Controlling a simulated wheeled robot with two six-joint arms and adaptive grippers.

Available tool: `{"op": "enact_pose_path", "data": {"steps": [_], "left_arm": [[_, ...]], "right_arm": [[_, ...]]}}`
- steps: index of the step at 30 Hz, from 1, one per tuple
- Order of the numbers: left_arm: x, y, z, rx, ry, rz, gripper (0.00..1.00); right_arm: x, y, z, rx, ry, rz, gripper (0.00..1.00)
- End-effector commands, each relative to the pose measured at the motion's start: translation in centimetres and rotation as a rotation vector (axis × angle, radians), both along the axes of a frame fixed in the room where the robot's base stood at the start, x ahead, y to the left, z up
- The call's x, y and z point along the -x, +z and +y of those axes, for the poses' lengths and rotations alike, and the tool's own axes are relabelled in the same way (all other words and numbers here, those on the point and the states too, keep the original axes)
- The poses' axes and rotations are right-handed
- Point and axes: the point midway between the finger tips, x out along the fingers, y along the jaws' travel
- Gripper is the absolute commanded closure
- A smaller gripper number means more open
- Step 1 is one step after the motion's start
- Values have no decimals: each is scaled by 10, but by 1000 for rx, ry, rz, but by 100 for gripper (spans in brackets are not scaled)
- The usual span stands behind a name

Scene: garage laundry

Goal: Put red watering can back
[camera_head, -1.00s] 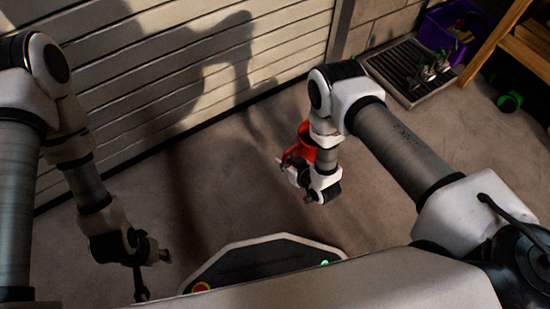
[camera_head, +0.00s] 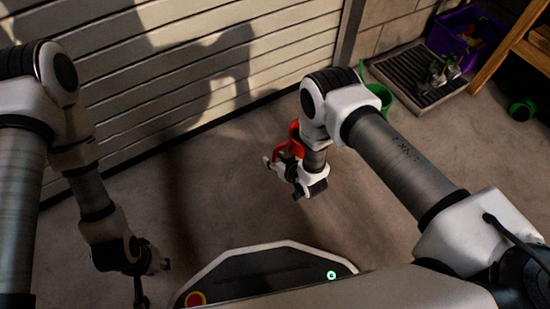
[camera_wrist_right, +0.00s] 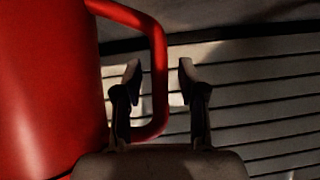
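The red watering can shows in the head view (camera_head: 292,142), partly hidden behind my right forearm. In the right wrist view its red body (camera_wrist_right: 48,85) fills the left side and its looped handle (camera_wrist_right: 160,75) passes between the two fingers. My right gripper (camera_head: 281,172) is at the can, with its fingers (camera_wrist_right: 160,74) on either side of the handle; it appears to hold the can by it, though exact contact is unclear. My left gripper (camera_head: 150,280) hangs low at the lower left, away from the can; its fingers are too dark to read.
A green container (camera_head: 382,96) stands behind my right arm. A dark slatted tray (camera_head: 400,75) with small items and a purple bin (camera_head: 453,38) are at the upper right, beside a wooden shelf (camera_head: 520,45). A shutter door (camera_head: 200,80) closes off the back. The middle floor is clear.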

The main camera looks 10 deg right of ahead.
Motion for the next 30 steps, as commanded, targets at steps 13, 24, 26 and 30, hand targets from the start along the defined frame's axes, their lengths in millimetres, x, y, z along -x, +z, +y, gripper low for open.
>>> {"op": "enact_pose_path", "data": {"steps": [13, 24, 26, 30], "left_arm": [[1, 23, 0, 0, -2, 2, 60], [1, 61, 0, 0, -3, 2, 60], [1, 62, 0, 0, -3, 2, 60], [1, 61, 0, 0, -3, 2, 60]], "right_arm": [[20, 24, -9, 0, -2, 2, 59], [85, 69, -38, -1, -1, 3, 59], [89, 71, -39, 0, -1, 1, 59], [91, 71, -40, 0, 0, -1, 59]]}}
